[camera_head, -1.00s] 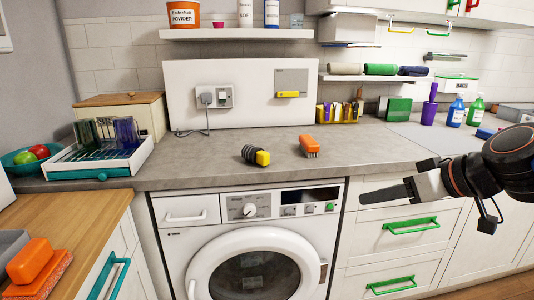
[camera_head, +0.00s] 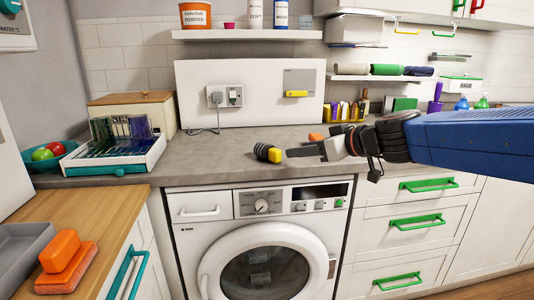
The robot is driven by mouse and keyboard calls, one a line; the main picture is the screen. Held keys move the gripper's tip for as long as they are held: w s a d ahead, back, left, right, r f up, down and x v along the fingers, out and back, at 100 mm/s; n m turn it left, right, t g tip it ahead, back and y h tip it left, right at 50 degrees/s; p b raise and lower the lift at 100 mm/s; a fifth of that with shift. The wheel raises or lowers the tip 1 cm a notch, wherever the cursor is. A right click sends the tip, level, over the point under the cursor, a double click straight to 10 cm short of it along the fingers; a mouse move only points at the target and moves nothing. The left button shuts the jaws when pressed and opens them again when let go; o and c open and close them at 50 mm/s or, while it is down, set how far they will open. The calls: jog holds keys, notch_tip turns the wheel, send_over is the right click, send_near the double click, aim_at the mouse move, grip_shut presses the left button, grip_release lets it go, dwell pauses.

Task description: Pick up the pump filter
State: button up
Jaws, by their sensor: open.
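The pump filter, which I take to be the black ribbed piece with a yellow end (camera_head: 267,153), lies on its side on the grey worktop above the washing machine. My gripper (camera_head: 291,152) reaches in from the right, with its fingertips just right of the yellow end in the picture. It is open and empty. I cannot tell the depth gap between the fingertips and the filter. The filter is in plain view.
An orange brush (camera_head: 316,137) is partly hidden behind my gripper. A rack of glasses (camera_head: 112,165) stands on the left of the worktop (camera_head: 215,152). A socket with a plugged-in cable (camera_head: 216,98) is on the back panel. Worktop left of the filter is clear.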

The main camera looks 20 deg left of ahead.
aim_at(279, 154)
jog(key=shift+x, duration=4.35)
jog(key=shift+s+f, duration=0.1)
grip_shut()
